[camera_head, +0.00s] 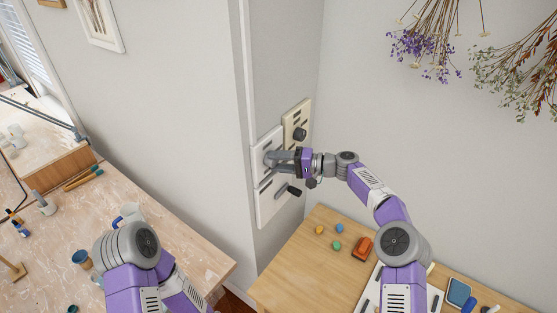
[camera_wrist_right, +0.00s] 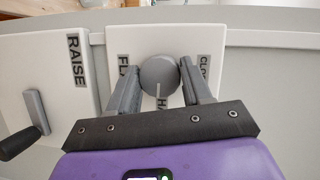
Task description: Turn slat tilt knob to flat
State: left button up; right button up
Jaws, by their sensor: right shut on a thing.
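The slat tilt knob (camera_wrist_right: 159,74) is a round grey knob on a white wall plate (camera_wrist_right: 150,38). The plate carries a label starting "FL" at the left, one starting "HA" below and one starting "CLO" at the right, each partly hidden. A pale line on the knob points down towards "HA" in the right wrist view. My right gripper (camera_head: 272,159) reaches the plate from the right in the head view, its fingers shut on the knob, one on each side. My left arm shows at lower left, but its gripper does not.
Beside it, a white plate marked RAISE (camera_wrist_right: 35,60) has a crank with a black handle (camera_wrist_right: 18,143). A cream plate with a black knob (camera_head: 299,133) is close to my right gripper. A wooden table (camera_head: 285,283) with small objects stands below; a workbench (camera_head: 190,245) is at left.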

jog(key=m+y, duration=0.1)
jog(key=m, duration=0.2)
jog(key=shift+f, duration=0.15)
jog(key=m+y+b, duration=0.1)
jog(key=m, duration=0.2)
jog(key=m+t+y+b, duration=0.1)
jog(key=m, duration=0.3)
jog(key=shift+f+t, duration=0.1)
jog(key=shift+t, duration=0.2)
jog(key=m+t+b, duration=0.1)
jog(key=m+t, duration=0.1)
jog(key=m, duration=0.2)
jog(key=shift+y, duration=0.4)
jog(key=shift+m+t, duration=1.5)
jog(key=shift+m, duration=1.5)
jog(key=o, duration=1)
jog(key=shift+a, duration=0.1)
jog(key=shift+o, duration=0.2)
jog(key=b+v, duration=0.1)
jog(key=v, duration=0.6)
jog(key=shift+s+d, duration=0.2)
jog(key=shift+d, duration=0.05)
